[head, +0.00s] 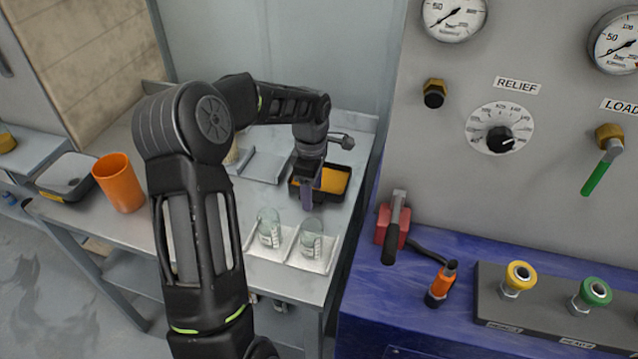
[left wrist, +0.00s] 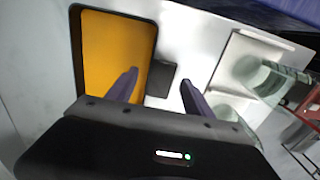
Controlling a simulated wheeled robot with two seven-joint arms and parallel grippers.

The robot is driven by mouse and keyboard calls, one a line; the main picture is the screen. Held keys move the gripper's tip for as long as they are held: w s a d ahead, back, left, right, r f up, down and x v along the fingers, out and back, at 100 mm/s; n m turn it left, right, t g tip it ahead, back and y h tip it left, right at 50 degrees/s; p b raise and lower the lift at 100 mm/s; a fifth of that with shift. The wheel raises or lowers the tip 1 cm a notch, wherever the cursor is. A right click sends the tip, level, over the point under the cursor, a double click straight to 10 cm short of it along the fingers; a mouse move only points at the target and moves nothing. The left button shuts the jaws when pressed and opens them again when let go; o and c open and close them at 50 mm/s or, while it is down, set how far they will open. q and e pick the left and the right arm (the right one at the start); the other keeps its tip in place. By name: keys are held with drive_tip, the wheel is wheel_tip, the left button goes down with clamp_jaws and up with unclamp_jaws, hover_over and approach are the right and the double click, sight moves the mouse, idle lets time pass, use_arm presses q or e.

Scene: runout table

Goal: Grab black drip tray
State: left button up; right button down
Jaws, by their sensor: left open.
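The black drip tray (head: 334,201) with an orange-yellow inside lies on the metal table near its back right. It also shows in the left wrist view (left wrist: 76,45), where a small black tab (left wrist: 161,79) sticks out from its right side. My left gripper (head: 308,200) is over the near left part of the tray and hides some of it. In the left wrist view the open fingers (left wrist: 158,78) stand on either side of the tab, one over the orange inside and one over the bare table. Contact with the tab cannot be told. My right gripper is out of view.
An orange cup (head: 118,183) stands farther left. A blue bench (head: 470,255) with a gauge panel borders the right.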

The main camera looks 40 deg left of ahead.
use_arm(q)
clamp_jaws()
idle(0.7)
